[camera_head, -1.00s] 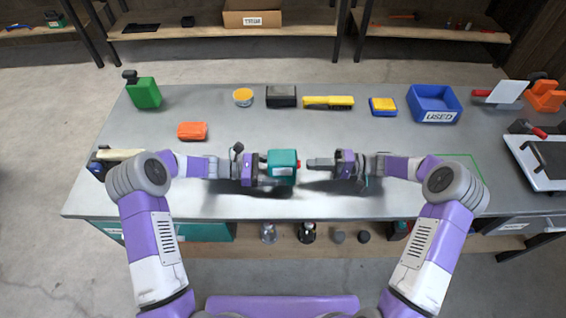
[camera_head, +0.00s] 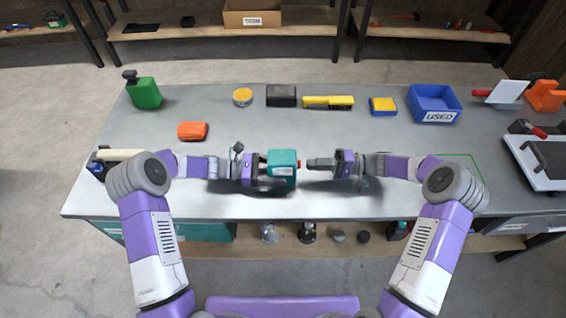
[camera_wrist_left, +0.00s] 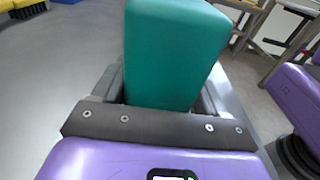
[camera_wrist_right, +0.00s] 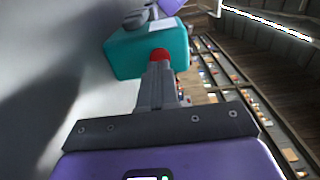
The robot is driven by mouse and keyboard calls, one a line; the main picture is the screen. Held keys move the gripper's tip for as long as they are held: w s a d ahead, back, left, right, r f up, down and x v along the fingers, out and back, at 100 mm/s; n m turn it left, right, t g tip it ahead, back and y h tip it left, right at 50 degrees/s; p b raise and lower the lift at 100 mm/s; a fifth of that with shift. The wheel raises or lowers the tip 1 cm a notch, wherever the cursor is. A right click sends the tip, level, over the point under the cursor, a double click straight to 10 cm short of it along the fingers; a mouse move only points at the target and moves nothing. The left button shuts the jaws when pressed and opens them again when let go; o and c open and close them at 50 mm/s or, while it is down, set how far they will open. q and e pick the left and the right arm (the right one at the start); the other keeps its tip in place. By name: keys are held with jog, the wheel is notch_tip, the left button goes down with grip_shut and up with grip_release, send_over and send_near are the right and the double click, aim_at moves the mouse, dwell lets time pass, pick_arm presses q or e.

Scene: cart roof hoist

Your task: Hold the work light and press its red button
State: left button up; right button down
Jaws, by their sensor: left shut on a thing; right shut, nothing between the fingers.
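The work light (camera_head: 282,164) is a teal box with a pale label and a red button (camera_head: 299,164) on its right side. My left gripper (camera_head: 266,168) is shut on the work light and holds it over the front of the table. The teal body fills the middle of the left wrist view (camera_wrist_left: 172,55). My right gripper (camera_head: 311,164) is shut and empty, its tips pointing left at the red button. In the right wrist view the fingertips (camera_wrist_right: 159,68) are right at the red button (camera_wrist_right: 160,54); whether they touch it I cannot tell.
On the grey table (camera_head: 240,118) stand a green canister (camera_head: 146,94), an orange box (camera_head: 193,131), a yellow tin (camera_head: 243,97), a black box (camera_head: 281,95), a yellow tool (camera_head: 328,102) and a blue bin (camera_head: 435,104) marked USED. The table between these and my arms is clear.

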jog(key=shift+a, duration=1.05)
dwell(0.9)
jog(key=shift+d, duration=3.55)
pick_arm(q)
jog(key=o, duration=1.1)
jog(key=shift+a+r+p, duration=0.15)
jog(key=shift+a+r, duration=0.05)
jog(key=shift+a, duration=0.55)
jog(key=shift+a+r+p, duration=0.15)
jog(key=shift+a, duration=0.55)
pick_arm(e)
jog(key=shift+r, duration=0.35)
pick_arm(q)
jog(key=shift+a+r+p, duration=0.1)
jog(key=shift+a+r, duration=0.1)
jog(key=shift+a, duration=0.65)
jog(key=shift+a+r+p, duration=0.15)
jog(key=shift+a+r, duration=0.05)
jog(key=shift+a, duration=0.7)
jog(key=shift+a+r+p, duration=0.1)
jog(key=shift+a+r, duration=0.1)
jog(key=shift+a, duration=0.65)
pick_arm(e)
jog(key=shift+r, duration=0.3)
